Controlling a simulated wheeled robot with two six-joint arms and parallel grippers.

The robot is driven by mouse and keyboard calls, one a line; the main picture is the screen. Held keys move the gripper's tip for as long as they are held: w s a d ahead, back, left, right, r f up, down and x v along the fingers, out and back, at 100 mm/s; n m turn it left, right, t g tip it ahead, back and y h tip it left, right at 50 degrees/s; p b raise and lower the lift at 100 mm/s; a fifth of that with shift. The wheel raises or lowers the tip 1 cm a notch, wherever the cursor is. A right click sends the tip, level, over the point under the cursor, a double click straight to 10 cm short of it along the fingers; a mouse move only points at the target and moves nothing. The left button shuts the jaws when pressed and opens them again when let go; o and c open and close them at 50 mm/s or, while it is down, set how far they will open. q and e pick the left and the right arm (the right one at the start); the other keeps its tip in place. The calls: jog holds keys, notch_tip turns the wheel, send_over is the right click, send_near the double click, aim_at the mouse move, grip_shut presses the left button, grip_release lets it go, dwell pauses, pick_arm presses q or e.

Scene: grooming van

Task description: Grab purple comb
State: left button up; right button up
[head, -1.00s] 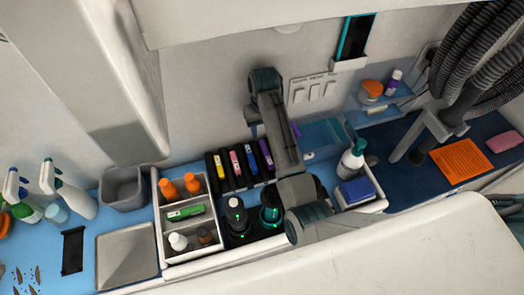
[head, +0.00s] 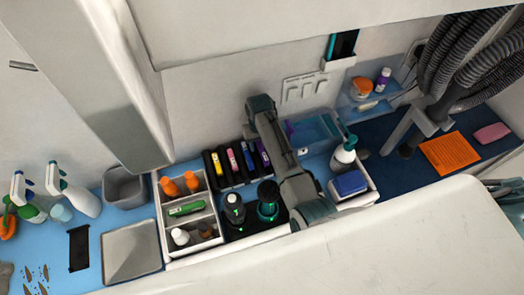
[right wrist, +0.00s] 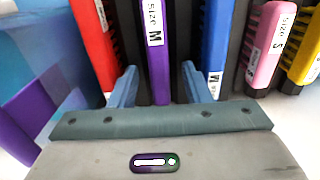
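The purple comb (right wrist: 158,50), with a white "SIZE M" label, stands in the rack between a red comb (right wrist: 95,40) and a blue comb (right wrist: 217,40) in the right wrist view. My right gripper (right wrist: 159,72) is open, its two fingers apart, one on each side of the purple comb in the picture. Clear gaps show between comb and fingers; how deep the fingers reach is unclear. In the head view the purple comb (head: 263,153) shows beside my right arm, which hides the red comb. My left gripper is not in view.
Pink (right wrist: 264,40) and yellow (right wrist: 305,50) combs stand close by. A translucent blue bin (head: 315,128) is right of the rack. The wall is close behind.

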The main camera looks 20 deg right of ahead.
grip_shut()
